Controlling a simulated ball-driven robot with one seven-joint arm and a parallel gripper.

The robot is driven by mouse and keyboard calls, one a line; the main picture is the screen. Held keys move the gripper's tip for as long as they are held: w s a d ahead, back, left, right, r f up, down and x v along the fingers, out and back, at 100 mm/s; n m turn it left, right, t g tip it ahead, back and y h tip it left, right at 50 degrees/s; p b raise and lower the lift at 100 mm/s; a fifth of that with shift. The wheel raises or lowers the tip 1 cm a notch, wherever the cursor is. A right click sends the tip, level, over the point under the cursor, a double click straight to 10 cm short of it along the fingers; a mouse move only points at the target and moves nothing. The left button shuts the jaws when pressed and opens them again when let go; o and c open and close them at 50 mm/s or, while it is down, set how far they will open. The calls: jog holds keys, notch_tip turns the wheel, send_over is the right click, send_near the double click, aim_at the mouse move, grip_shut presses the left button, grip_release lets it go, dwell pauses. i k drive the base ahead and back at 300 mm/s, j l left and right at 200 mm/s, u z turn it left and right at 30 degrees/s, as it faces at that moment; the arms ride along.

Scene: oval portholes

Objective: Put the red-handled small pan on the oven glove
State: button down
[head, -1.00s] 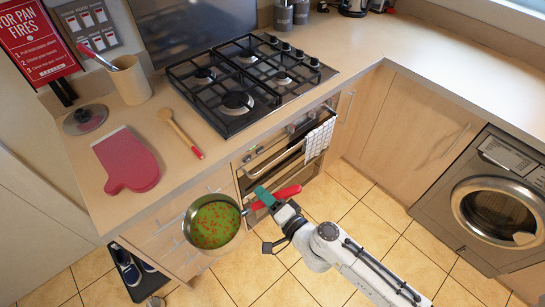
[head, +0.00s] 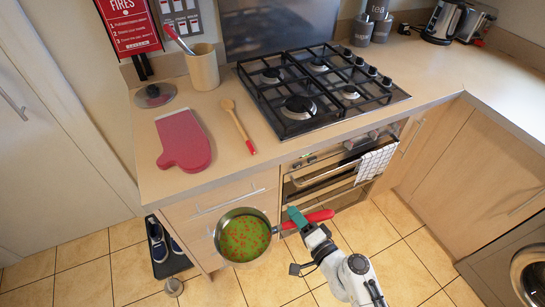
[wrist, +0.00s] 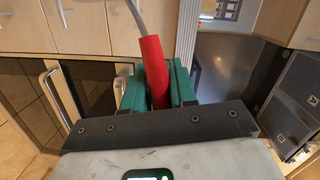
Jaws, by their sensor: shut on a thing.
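The small pan (head: 243,237) holds a green food with red bits. It hangs level in the air in front of the drawers, off the counter. My gripper (head: 296,217) is shut on its red handle (head: 318,216). In the wrist view, the green fingers (wrist: 159,82) close on both sides of the red handle (wrist: 152,65); most of the pan is out of that picture. The red oven glove (head: 183,141) lies flat on the counter, left of the hob, with nothing on it. It is beyond the pan and to its left.
A wooden spoon (head: 238,124) with a red tip lies right of the glove. A glass lid (head: 153,96) and a utensil pot (head: 202,67) stand behind it. The hob (head: 320,88) is to the right. The counter's front edge lies between pan and glove.

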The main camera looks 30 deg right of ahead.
aim_at(203, 131)
jog(key=l+u, duration=0.1)
jog(key=u, duration=0.3)
jog(key=l+u, duration=0.15)
jog(key=u, duration=0.25)
jog(key=l+u, duration=0.25)
jog(key=l, duration=0.35)
jog(key=l+u, duration=0.25)
jog(key=l, duration=0.35)
jog(key=k+l+u, duration=0.25)
jog(key=l, duration=1.1)
jog(key=k+u, duration=0.05)
